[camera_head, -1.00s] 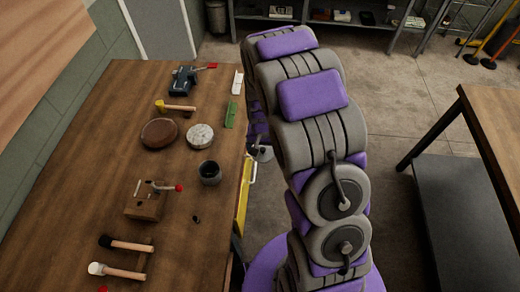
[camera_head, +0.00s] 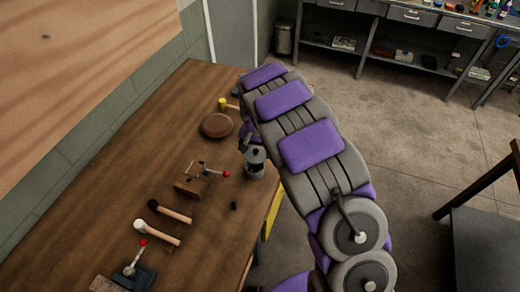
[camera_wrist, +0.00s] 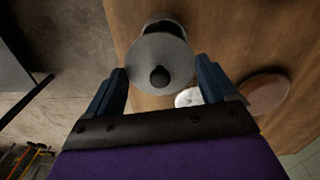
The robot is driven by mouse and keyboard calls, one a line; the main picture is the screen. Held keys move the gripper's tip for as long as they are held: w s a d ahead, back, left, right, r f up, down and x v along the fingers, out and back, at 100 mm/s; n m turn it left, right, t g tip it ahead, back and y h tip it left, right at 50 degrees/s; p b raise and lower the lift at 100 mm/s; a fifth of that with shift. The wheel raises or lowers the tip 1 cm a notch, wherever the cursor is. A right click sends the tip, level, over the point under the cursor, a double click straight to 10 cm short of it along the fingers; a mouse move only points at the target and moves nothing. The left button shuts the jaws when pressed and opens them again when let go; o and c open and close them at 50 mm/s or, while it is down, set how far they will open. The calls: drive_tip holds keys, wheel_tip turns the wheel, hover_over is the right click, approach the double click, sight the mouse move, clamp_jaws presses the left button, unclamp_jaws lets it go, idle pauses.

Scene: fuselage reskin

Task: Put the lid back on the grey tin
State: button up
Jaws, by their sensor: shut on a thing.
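The grey tin (camera_head: 255,170) stands upright on the wooden table near its right edge. The lid (camera_head: 256,154), a grey disc with a dark knob, is at the tin's mouth in the head view. I cannot tell whether it is seated or just above. In the wrist view the lid (camera_wrist: 160,52) lies between the two blue fingers of my gripper (camera_wrist: 161,67), which is shut on its sides. Part of the tin (camera_wrist: 158,18) seems to show behind the lid's far edge. In the head view my arm partly hides my gripper (camera_head: 246,138).
A brown round disc (camera_head: 217,125) lies beyond the tin. A wooden block with a red-knobbed lever (camera_head: 193,181) stands to its left, and a small black piece (camera_head: 234,206) lies in front. Mallets (camera_head: 170,211) and a clamp (camera_head: 134,271) lie nearer.

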sight(252, 154)
drive_tip(key=f, duration=0.2)
drive_tip(key=a+f+b, duration=0.1)
drive_tip(key=shift+a+f, duration=0.2)
drive_tip(key=shift+f, duration=0.2)
drive_tip(key=shift+d+f, duration=0.25)
drive_tip(key=shift+f, duration=0.25)
drive_tip(key=shift+d+f, duration=0.25)
drive_tip(key=shift+f, duration=0.25)
drive_tip(key=shift+a, duration=0.35)
drive_tip(key=shift+d, duration=0.15)
drive_tip(key=shift+d, duration=0.3)
drive_tip(key=shift+a, duration=0.2)
drive_tip(key=shift+f, duration=0.15)
idle(1.1)
